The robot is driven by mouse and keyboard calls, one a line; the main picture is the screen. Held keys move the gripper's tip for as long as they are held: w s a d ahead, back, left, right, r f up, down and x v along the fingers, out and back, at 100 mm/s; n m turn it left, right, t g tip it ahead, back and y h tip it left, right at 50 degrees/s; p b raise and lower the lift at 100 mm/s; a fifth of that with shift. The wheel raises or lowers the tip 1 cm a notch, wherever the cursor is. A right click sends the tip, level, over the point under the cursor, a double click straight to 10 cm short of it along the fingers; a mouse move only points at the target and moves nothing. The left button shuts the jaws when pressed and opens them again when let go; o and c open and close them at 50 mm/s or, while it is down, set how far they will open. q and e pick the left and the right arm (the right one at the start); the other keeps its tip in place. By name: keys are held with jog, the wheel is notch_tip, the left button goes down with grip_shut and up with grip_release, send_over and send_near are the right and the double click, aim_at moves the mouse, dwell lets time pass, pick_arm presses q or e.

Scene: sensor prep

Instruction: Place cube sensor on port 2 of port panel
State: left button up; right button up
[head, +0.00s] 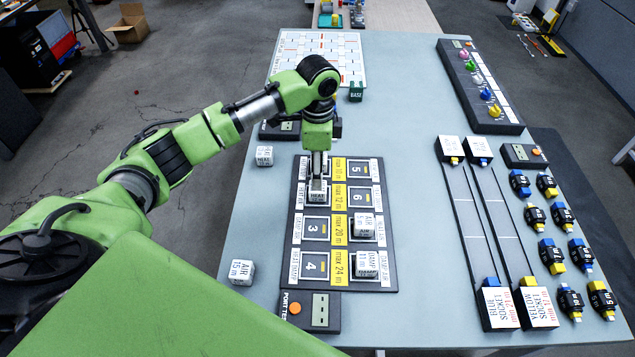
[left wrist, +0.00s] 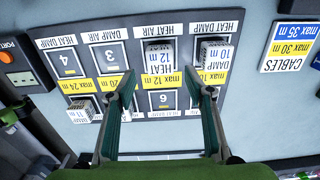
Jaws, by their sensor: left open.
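The port panel (head: 347,283) lies flat on the table with numbered ports in two columns. A white cube sensor marked HEAT 12 m (head: 317,196) sits on port 2, between ports 1 and 3; it also shows in the left wrist view (left wrist: 160,57). My left gripper (head: 318,173) points down over this cube. In the left wrist view its fingers (left wrist: 171,90) are spread apart, with gaps to the cube on both sides. Another cube, marked DAMP 10 m (left wrist: 216,55), sits on port 1. My right gripper is out of view.
Cubes sit on ports 7 (head: 363,228) and 8 (head: 367,264). Ports 3, 4, 5 and 6 are bare. Loose AIR cubes (head: 241,272) and (head: 264,155) stand left of the panel. A tester (head: 320,311) adjoins its front edge. Socket rails and connectors (head: 560,256) fill the right side.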

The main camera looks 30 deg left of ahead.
pick_arm(q)
notch_tip(320, 180, up, 5)
